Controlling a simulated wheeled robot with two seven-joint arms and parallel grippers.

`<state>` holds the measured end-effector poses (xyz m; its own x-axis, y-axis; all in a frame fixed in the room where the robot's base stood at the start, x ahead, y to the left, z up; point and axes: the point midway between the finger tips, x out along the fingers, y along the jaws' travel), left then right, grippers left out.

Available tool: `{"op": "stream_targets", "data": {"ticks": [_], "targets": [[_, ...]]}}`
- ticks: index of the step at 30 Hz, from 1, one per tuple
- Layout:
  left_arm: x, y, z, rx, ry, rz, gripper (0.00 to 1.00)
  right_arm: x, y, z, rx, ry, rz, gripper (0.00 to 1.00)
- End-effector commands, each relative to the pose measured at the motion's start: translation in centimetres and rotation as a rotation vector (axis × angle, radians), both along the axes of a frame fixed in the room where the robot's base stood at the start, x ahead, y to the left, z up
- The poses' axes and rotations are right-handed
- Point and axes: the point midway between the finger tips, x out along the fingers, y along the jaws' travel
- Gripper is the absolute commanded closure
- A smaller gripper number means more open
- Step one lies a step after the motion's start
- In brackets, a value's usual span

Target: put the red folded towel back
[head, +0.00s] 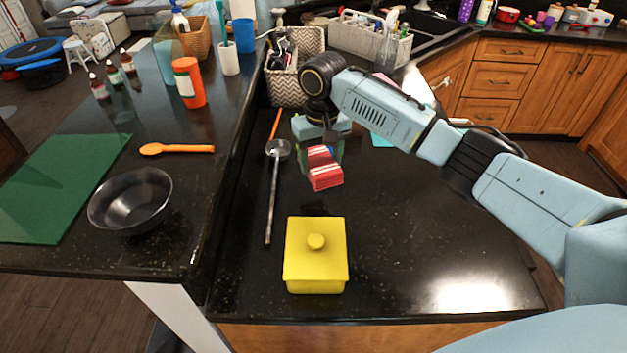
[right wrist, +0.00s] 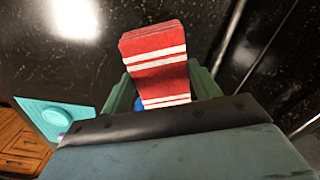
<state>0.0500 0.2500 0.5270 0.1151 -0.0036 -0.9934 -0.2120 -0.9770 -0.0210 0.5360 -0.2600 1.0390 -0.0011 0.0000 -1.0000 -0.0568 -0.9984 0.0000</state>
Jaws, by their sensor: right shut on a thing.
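The red folded towel (head: 324,168) has white stripes and is held by my right gripper (head: 322,150) over the lower black counter. In the right wrist view the towel (right wrist: 155,60) sticks out between the two green fingers of the gripper (right wrist: 165,90). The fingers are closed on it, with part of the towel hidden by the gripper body. I cannot tell from these views how high it is above the counter. My left gripper is not in view.
A yellow lidded box (head: 315,265) stands in front of the towel. A ladle (head: 273,190) lies to its left. A patterned basket (head: 283,82) stands behind. The raised counter holds a black bowl (head: 130,203) and an orange spoon (head: 176,149). The counter right of the yellow box is clear.

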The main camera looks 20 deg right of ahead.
Motion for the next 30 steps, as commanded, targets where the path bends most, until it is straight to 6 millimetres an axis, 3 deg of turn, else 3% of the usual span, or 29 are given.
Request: {"op": "stream_targets", "data": {"ticks": [3, 6, 11, 16, 20, 29, 30], "targets": [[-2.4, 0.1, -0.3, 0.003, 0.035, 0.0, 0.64, -0.1, -0.1, -2.1, -0.001, 0.003, -0.001, 0.57], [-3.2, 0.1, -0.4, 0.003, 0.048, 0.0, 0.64, 0.0, 0.0, -3.0, -0.001, 0.001, -0.001, 0.57], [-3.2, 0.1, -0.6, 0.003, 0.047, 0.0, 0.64, -0.1, -0.1, -5.2, -0.002, 0.003, 0.0, 0.57], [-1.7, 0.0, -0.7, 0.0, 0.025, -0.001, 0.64, -0.1, 0.0, -7.7, -0.002, 0.001, -0.001, 0.57], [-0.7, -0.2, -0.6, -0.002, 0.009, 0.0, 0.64, 0.0, 0.0, -8.1, -0.001, -0.001, 0.0, 0.57], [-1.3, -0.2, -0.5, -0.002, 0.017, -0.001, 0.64, -0.1, 0.0, -8.3, -0.001, 0.001, 0.0, 0.57], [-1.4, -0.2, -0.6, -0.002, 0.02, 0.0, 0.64, -0.1, 0.0, -8.3, -0.001, 0.0, 0.0, 0.35]]}}
